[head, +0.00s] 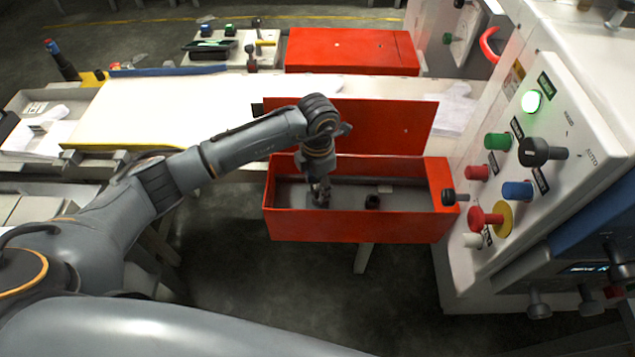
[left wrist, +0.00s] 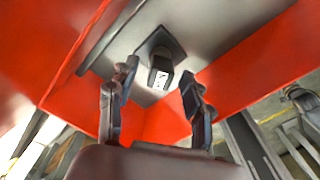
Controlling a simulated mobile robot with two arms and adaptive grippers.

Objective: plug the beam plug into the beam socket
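A red box (head: 350,227) with its lid raised stands in the middle of the head view. A small black fitting (head: 372,202) sits on its grey floor. My left gripper (head: 320,192) points down into the box, left of this fitting. In the left wrist view my left gripper (left wrist: 156,82) is open. A black block with a white label (left wrist: 160,72) lies ahead between its fingertips, with no visible contact. I cannot tell whether this block is the same fitting, or which is the beam plug or beam socket. My right gripper is not in view.
The raised red lid (head: 365,126) stands behind the arm. A white control panel (head: 540,150) with several knobs and a lit green lamp (head: 531,101) borders the box at right. A long white table (head: 180,110) lies behind my left arm. A closed red case (head: 350,50) sits farther back.

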